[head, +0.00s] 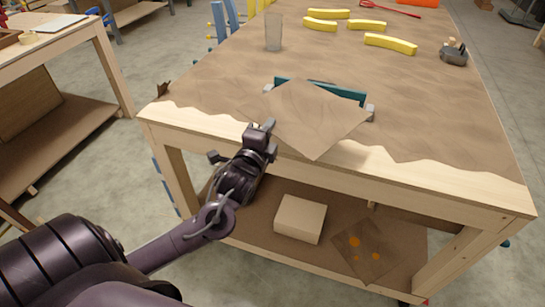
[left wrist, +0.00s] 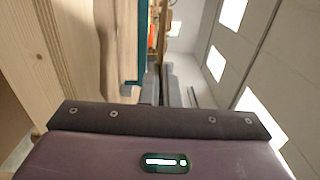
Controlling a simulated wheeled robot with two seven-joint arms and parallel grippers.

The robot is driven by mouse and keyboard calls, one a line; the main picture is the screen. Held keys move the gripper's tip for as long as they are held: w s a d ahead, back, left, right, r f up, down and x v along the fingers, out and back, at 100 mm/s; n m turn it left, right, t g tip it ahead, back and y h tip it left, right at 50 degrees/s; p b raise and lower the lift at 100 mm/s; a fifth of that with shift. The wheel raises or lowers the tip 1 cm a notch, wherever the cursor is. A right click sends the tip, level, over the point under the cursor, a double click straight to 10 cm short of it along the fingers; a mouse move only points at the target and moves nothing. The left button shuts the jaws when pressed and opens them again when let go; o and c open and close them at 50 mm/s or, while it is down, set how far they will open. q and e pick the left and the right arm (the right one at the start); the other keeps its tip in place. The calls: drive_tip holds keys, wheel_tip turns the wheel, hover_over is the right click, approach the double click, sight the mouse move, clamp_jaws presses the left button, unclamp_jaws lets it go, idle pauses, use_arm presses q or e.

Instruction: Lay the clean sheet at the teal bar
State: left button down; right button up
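A second sheet with orange stains (head: 365,250) lies on the lower shelf. My right gripper is out of view.
A box (head: 300,219) stands on the lower shelf beside the stained sheet. On the table (head: 440,120) are a clear cup (head: 273,32), several yellow curved pieces (head: 391,43) and a small grey holder (head: 454,54).

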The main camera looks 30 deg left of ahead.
use_arm(q)
wheel_tip(320, 180, down, 11)
idle(0.4)
drive_tip(key=shift+f, duration=0.25)
drive_tip(key=c, duration=1.7)
unclamp_jaws()
